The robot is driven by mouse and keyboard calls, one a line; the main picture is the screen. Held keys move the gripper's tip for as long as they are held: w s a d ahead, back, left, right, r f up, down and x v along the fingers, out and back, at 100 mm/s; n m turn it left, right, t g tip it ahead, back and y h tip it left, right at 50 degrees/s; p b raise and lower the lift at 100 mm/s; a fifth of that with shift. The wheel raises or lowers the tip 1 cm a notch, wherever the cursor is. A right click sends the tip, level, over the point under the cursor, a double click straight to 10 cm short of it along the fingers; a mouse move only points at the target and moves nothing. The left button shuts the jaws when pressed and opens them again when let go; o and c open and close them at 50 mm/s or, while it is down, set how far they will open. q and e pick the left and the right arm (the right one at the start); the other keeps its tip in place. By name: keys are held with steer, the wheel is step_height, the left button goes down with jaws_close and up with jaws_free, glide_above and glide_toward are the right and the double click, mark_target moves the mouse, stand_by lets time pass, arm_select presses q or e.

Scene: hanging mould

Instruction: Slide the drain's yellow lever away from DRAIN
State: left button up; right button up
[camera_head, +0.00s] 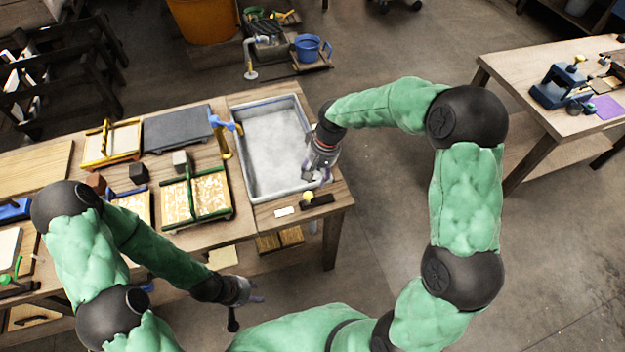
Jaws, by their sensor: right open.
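The drain's yellow lever (308,197) is a small yellow knob on a dark plate (318,201) at the front right corner of the table, just in front of the water basin (252,184). A small white label (284,211) lies left of the plate; its writing is too small to read. My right gripper (317,178) is open and points down over the basin's right rim, a little behind the yellow knob and apart from it as far as I can see. My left gripper (254,292) hangs low in front of the table; its finger opening is unclear.
A blue tap-like handle (221,123) stands at the basin's left rim. Moulds with green (190,196) and yellow (107,146) frames and a dark slab (178,128) lie further left. The floor right of the table is clear up to another bench (510,62).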

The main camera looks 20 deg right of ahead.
mark_target(309, 193)
steer(key=f, duration=0.3)
steer(key=a+f+b, duration=0.1)
steer(key=f, duration=0.3)
steer(key=a+f+b, duration=0.1)
steer(key=f, duration=0.2)
steer(key=shift+f, duration=0.2)
steer(key=shift+c, duration=0.3)
jaws_close()
